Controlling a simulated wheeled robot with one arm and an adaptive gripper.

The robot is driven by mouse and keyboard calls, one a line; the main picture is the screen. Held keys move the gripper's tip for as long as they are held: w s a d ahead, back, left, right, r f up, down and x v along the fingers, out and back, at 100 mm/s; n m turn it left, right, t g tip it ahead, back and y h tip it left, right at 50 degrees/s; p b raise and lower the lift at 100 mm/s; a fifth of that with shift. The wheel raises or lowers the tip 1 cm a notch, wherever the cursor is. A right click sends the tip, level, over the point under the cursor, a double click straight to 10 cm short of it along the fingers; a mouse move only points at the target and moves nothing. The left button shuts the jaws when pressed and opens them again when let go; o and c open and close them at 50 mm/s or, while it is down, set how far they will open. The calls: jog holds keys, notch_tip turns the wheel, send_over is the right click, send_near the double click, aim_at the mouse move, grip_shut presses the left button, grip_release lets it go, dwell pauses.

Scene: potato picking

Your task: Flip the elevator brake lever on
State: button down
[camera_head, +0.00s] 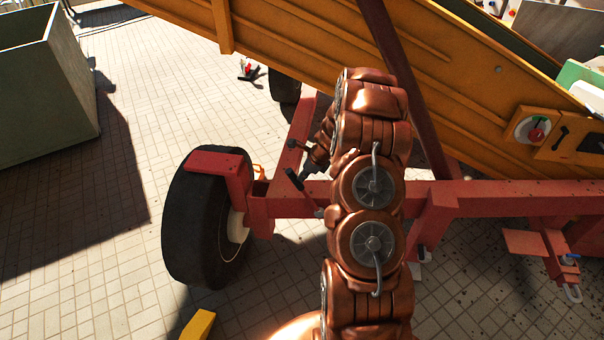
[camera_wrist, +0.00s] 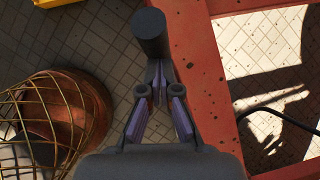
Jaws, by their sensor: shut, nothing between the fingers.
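The brake lever has a black cylindrical grip (camera_head: 293,179) on a thin stem, beside the red frame of the orange elevator (camera_head: 440,110). In the wrist view a dark cylindrical grip (camera_wrist: 152,34), seemingly this lever's, lies just beyond my fingertips, and its stem runs down towards them. My gripper (camera_wrist: 158,90) is shut with nothing between its fingers. The tips are close to the stem; I cannot tell whether they touch it. In the head view my gripper (camera_head: 309,171) is small, dark and partly hidden by my arm, just right of the lever grip.
The red frame (camera_head: 470,198) crosses under my arm and shows beside the fingers in the wrist view (camera_wrist: 197,75). A black wheel (camera_head: 205,220) stands to the left. A grey-green crate (camera_head: 45,90) is at the far left. Tiled floor between crate and wheel is clear.

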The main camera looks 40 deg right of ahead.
jog(key=shift+w+a, duration=0.25)
jog(key=shift+a, duration=0.2)
jog(key=shift+s+d+r+p, duration=0.25)
jog(key=shift+s+r+p, duration=0.05)
jog(key=shift+p, duration=0.1)
jog(key=s+d+f+v, duration=0.1)
jog(key=v, duration=1.1)
jog(key=shift+s+d+r+b, duration=0.25)
jog(key=shift+s+d+b, duration=0.1)
jog(key=shift+b, duration=0.1)
jog(key=shift+a, duration=0.1)
